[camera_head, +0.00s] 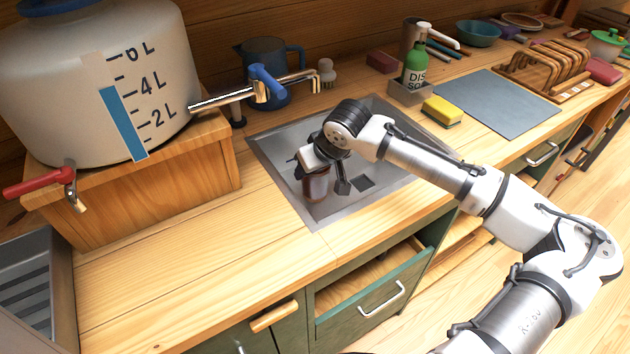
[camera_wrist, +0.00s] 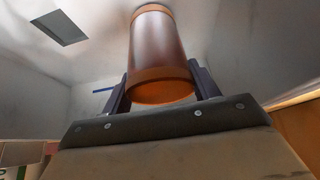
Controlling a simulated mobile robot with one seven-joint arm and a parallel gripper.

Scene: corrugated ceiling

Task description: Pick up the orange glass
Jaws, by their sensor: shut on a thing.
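The orange glass (camera_wrist: 157,50) is a brownish-orange cylinder with orange bands at both ends. In the wrist view it sits between the two dark fingers of my gripper (camera_wrist: 160,90), which is shut on it. In the head view the glass (camera_head: 316,186) shows in the grey metal sink (camera_head: 282,160), below my gripper (camera_head: 324,180). My wrist hides its upper part. I cannot tell whether the glass touches the sink floor.
A tap (camera_head: 255,90) reaches over the back of the sink. A yellow sponge (camera_head: 442,111) and a green soap bottle (camera_head: 415,66) stand to the right. A drawer (camera_head: 375,290) is open below the counter.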

